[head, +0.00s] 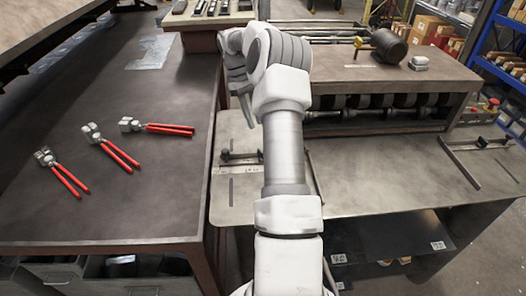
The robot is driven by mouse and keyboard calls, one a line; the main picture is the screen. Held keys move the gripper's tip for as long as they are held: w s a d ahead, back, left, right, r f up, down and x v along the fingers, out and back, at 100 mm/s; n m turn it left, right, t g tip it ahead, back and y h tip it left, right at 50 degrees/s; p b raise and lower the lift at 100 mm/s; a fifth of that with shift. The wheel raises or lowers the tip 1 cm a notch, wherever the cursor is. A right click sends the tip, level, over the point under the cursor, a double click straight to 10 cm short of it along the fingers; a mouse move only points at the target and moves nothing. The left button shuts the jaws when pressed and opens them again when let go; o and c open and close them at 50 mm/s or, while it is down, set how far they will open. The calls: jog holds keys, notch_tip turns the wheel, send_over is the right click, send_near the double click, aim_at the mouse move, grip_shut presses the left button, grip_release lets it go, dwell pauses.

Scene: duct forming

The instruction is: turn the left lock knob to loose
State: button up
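The left lock knob (227,154) is a small black knob at the left end of a bar on the metal bench (370,185). It shows just left of my arm's forearm, and part of its bar is hidden behind the arm. Which way the knob is turned is too small to tell. A similar right knob (483,142) sits on a bar at the bench's right side. My gripper (247,114) hangs from the wrist beyond and above the left knob, apart from it in the picture.
A dark table (110,205) on the left bears several red-handled pliers (110,150). A raised machine bed with rollers (380,80) stands behind the bench, with a mallet-like tool (388,46) on top. Blue shelving (490,45) is at far right. The bench's middle is clear.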

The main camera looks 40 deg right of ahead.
jog(key=x, duration=1.1)
jog(key=shift+f, duration=0.2)
jog(key=shift+c, duration=0.3)
grip_shut()
